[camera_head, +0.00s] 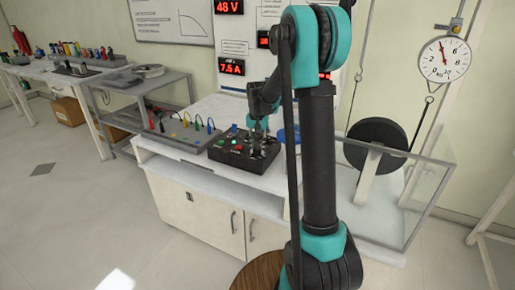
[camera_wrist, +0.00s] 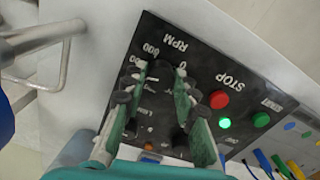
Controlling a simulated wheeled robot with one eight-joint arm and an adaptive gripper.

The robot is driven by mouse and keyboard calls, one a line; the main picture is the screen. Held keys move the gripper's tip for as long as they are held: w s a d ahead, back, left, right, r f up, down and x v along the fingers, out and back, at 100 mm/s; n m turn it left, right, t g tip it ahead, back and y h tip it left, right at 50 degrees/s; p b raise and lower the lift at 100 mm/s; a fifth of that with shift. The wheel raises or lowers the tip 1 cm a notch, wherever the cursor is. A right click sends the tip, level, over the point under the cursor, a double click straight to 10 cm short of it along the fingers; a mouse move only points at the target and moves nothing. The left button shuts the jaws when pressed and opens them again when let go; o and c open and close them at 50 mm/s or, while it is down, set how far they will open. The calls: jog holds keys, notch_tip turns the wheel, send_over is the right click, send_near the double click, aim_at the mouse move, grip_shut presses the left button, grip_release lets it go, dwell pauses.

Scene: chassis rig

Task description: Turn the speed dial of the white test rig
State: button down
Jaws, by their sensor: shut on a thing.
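The white test rig is a white bench (camera_head: 190,165) with a black control box (camera_head: 236,157) on top. The box's panel (camera_wrist: 210,65) fills much of the wrist view, with RPM markings, a red STOP button (camera_wrist: 219,99) and a lit green lamp (camera_wrist: 225,123). My gripper (camera_head: 258,138) is down over the box. In the wrist view my gripper's fingers (camera_wrist: 161,78) are closed on the dark speed dial (camera_wrist: 160,70), beside the RPM scale. The fingers hide much of the dial, and its pointer cannot be made out.
A grey socket panel (camera_head: 183,131) with coloured cables stands left of the box. Red displays (camera_head: 231,68) read 48 V and 7.5 A. A dark wheel (camera_head: 376,145) stands behind a clear guard (camera_head: 425,200) at right. A round scale (camera_head: 445,59) hangs above.

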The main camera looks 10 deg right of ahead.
aim_at(258, 149)
jog(key=shift+m, duration=1.2)
jog(key=c, duration=1.2)
grip_release()
notch_tip(258, 149, up, 12)
jog(key=s+d+f+n+t, duration=0.1)
jog(key=s+f, duration=0.4)
jog(key=s, duration=0.5)
jog(key=s+d+f+n+t, duration=0.1)
jog(key=s+f+n, duration=0.2)
jog(key=s, duration=0.7)
jog(key=s+d+f+n+t, duration=0.2)
jog(key=s+f, duration=0.5)
jog(key=s, duration=0.3)
jog(key=shift+s+f+n, duration=0.25)
jog(key=shift+f+n, duration=0.05)
jog(key=shift+n, duration=0.1)
